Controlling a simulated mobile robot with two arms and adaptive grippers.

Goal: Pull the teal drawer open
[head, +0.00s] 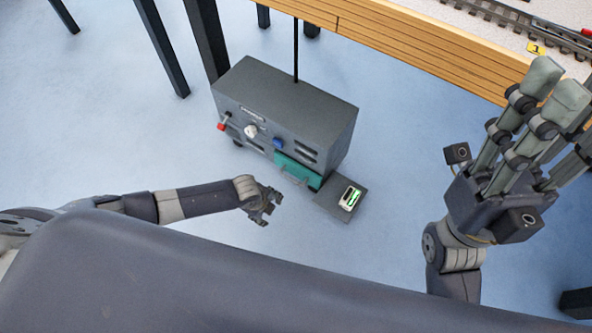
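The teal drawer (298,170) is in the lower right of the front of a dark grey box-shaped cabinet (310,108) on the floor. It looks shut, or nearly so, with a small grey handle (291,179) on its front. My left gripper (272,208) is below and left of the drawer in the picture, apart from the handle. Its small fingers look spread and hold nothing. My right gripper (557,85) is raised large at the right, far from the drawer, with fingers extended, apart and empty.
The cabinet also has a red-tipped lever (222,126), a white knob (250,131) and a blue knob (278,143). A dark plate with a green-lit switch (350,199) sits right of the drawer. A wooden table edge (400,40) with track is above. Blue floor around is clear.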

